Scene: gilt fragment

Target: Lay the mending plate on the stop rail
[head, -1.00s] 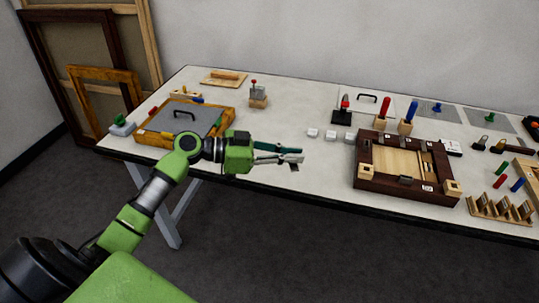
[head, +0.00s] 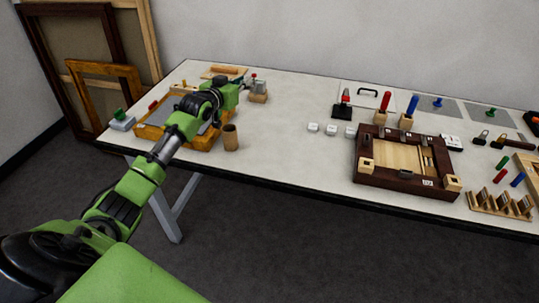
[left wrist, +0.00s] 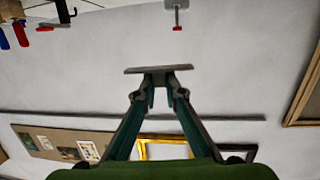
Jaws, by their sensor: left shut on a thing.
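My left gripper (head: 241,82) is over the back left of the table, close to the small red-knobbed device. In the left wrist view, its two fingertips (left wrist: 158,78) are shut on a flat grey bar, the mending plate (left wrist: 158,69), which lies crosswise at the tips. In the head view the plate is too small and partly covered to make out clearly. A pale wooden board with a raised wooden bar (head: 226,70) lies at the back left, behind the gripper; I cannot tell whether this is the stop rail. My right gripper is not in view.
An orange-framed grey tray (head: 150,133) lies under my left arm. A brown cup (head: 231,138) stands near the front edge. The red-knobbed device (head: 258,91) stands beside the gripper. White blocks (head: 331,130) and a dark wooden frame (head: 405,188) are to the right.

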